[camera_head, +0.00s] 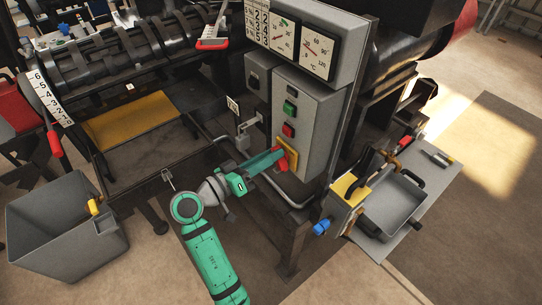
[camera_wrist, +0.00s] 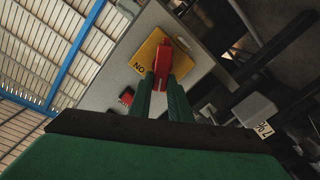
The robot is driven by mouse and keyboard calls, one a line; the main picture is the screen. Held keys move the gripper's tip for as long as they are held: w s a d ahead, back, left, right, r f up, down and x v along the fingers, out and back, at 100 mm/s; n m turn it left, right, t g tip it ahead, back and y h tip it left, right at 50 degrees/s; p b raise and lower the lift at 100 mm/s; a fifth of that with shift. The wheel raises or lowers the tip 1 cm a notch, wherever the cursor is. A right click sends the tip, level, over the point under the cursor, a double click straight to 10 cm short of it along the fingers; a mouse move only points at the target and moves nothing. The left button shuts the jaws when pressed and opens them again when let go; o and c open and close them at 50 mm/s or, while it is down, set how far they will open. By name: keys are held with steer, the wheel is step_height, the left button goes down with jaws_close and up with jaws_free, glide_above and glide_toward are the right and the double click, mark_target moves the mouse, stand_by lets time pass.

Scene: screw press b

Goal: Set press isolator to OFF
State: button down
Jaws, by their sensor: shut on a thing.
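The press isolator is a red handle (camera_head: 281,165) on a yellow plate (camera_head: 292,152), low on the front of the grey control box (camera_head: 306,112). In the wrist view the red handle (camera_wrist: 162,62) stands out from the yellow plate (camera_wrist: 185,66), and an ON mark (camera_wrist: 139,68) shows upside down at the plate's corner. No OFF mark can be made out. My gripper (camera_head: 272,160) reaches the handle from the left. In the wrist view its green fingers (camera_wrist: 162,82) are shut on the handle, one on each side. The fingers and handle hide part of the plate.
A green button (camera_head: 290,108) and a red button (camera_head: 288,130) sit above the isolator. Gauges (camera_head: 318,50) are higher up. A grey tray (camera_head: 392,203) stands at the right, and a grey bin (camera_head: 66,225) at the left. A bent pipe (camera_head: 290,200) runs below the box.

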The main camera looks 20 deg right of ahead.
steer(key=n, duration=0.3)
steer(key=f+n, duration=0.1)
steer(key=n, duration=0.3)
steer(key=w+n, duration=0.1)
steer(key=n, duration=0.3)
steer(key=shift+f, duration=0.25)
steer(key=shift+f+n, duration=0.1)
steer(key=shift+n, duration=0.2)
steer(key=c, duration=1.6)
jaws_free()
steer(key=shift+c, duration=0.2)
steer(key=shift+a, duration=0.15)
steer(key=v, duration=1)
steer(key=shift+s+a, duration=0.2)
steer(key=shift+a, duration=0.1)
